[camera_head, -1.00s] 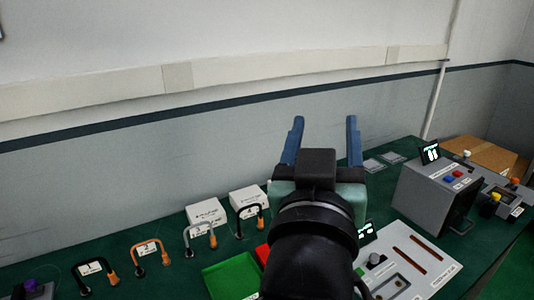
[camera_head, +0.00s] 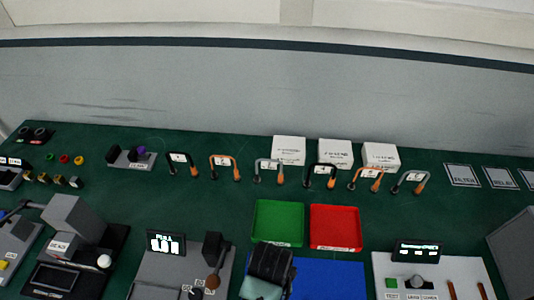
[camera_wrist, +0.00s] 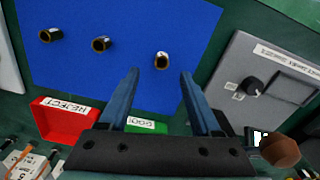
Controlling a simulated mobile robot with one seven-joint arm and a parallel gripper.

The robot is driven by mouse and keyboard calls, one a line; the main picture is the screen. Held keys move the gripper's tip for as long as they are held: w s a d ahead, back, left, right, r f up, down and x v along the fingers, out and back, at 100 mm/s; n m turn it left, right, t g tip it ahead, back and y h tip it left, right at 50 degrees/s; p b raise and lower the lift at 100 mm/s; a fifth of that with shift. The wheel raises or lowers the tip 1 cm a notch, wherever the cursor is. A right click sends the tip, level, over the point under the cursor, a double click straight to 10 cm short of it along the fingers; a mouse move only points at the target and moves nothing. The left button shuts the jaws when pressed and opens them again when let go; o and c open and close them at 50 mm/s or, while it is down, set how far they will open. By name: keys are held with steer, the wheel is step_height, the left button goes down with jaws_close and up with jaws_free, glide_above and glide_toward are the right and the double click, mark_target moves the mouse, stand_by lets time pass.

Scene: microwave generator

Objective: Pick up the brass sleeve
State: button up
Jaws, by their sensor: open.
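Three small hollow brass-coloured sleeves stand apart on the blue mat (camera_wrist: 120,15) in the wrist view. One sleeve (camera_wrist: 161,62) is just beyond the fingertips, lined up with the gap between them. Another sleeve (camera_wrist: 101,44) is to its left, and a third sleeve (camera_wrist: 48,36) is farther left. My gripper (camera_wrist: 160,73) is open and empty, with its two blue fingers spread. In the head view my wrist (camera_head: 268,272) hangs over the near edge area of the blue mat (camera_head: 335,280), and the sleeves and fingertips are out of sight there.
A green tray (camera_head: 278,222) and a red tray (camera_head: 335,228) lie just behind the mat. A grey lever device (camera_head: 180,272) is left of it, a white panel (camera_head: 470,275) right. Several handled gauges and white boxes (camera_head: 289,150) stand farther back.

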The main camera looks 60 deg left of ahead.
steer(key=shift+f, duration=0.65)
steer(key=f, duration=0.2)
steer(key=f+p, duration=0.1)
steer(key=f, duration=0.1)
steer(key=shift+s+a, duration=0.15)
steer(key=shift+a, duration=0.05)
steer(key=shift+f, duration=0.6)
steer(key=shift+c, duration=0.2)
jaws_close()
